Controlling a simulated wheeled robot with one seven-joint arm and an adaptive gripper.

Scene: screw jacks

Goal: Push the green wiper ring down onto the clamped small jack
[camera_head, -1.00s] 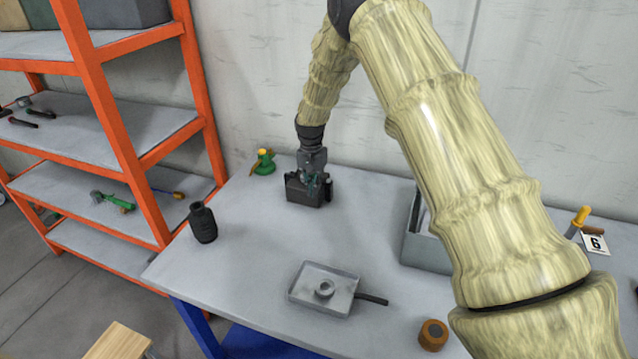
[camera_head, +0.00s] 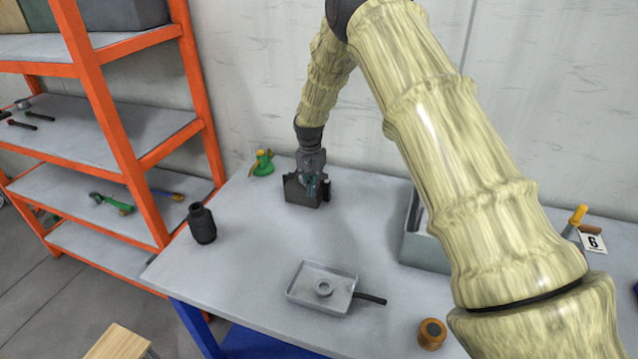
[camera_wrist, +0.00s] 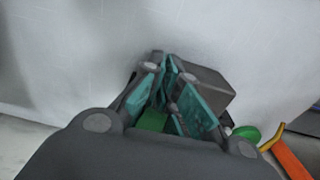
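The dark clamp block (camera_head: 297,193) stands near the back edge of the table. My gripper (camera_head: 314,188) points down right at it, its teal fingers low over the clamp. In the wrist view the fingers of my gripper (camera_wrist: 170,75) come close together at the tips and look shut, with nothing clearly held. A green patch (camera_wrist: 152,121) shows between the finger links; it may be the wiper ring, but its shape is mostly hidden. The dark clamp block (camera_wrist: 207,92) shows beyond the right finger. The small jack is hidden by my gripper, so I cannot tell how the ring sits on it.
A green object with a yellow top (camera_head: 262,162) stands left of the clamp. A black bottle-like part (camera_head: 202,224) stands at the left edge. A grey bin (camera_head: 425,252) stands right.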

